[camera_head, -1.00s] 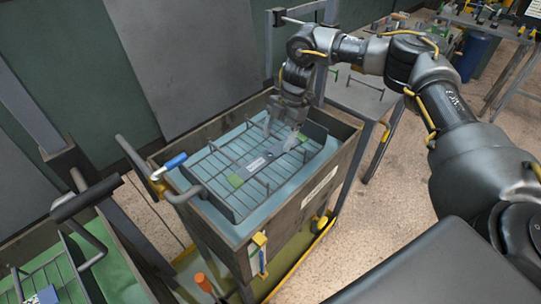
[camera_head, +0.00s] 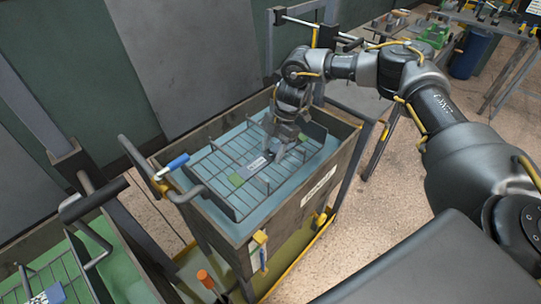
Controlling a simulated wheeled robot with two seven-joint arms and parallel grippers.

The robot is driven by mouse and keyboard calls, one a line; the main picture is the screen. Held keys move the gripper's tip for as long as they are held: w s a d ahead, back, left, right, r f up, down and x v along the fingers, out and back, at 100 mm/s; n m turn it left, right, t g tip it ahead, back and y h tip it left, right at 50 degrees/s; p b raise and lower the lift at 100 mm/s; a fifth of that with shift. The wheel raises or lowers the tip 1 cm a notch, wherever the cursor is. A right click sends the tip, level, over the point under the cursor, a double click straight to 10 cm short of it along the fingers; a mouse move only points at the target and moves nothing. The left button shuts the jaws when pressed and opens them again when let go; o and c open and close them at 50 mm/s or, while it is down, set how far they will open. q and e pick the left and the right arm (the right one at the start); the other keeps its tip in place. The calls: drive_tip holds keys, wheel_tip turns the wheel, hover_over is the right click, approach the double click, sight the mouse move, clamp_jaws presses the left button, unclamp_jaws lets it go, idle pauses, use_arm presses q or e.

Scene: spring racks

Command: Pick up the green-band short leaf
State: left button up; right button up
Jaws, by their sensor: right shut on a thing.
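The green-band short leaf (camera_head: 247,172) is a dark flat strip with a white label and green patches near its ends. It lies in the wire rack (camera_head: 222,205) inside the tank of blue-green liquid, slanting from lower left to upper right. My right gripper (camera_head: 275,154) reaches down from above and is shut on the leaf near its middle. The fingers and wrist hide part of the strip. I cannot tell whether the leaf is clear of the wires. My left gripper is not in view.
The tank's wooden walls (camera_head: 286,224) surround the rack, and upright wires stand around the leaf. A second rack (camera_head: 62,268) sits over green at lower left. A grey bench stands behind right.

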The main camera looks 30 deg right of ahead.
drive_tip(key=shift+r, duration=0.1)
drive_tip(key=shift+c, duration=1.4)
drive_tip(key=shift+w+r+b, duration=0.1)
drive_tip(key=shift+r+b, duration=0.3)
drive_tip(key=shift+r, duration=0.1)
drive_tip(key=s+a+r+b, duration=0.4)
drive_tip(key=s+a+r, duration=0.1)
drive_tip(key=s+r, duration=0.7)
drive_tip(key=shift+s, duration=0.6)
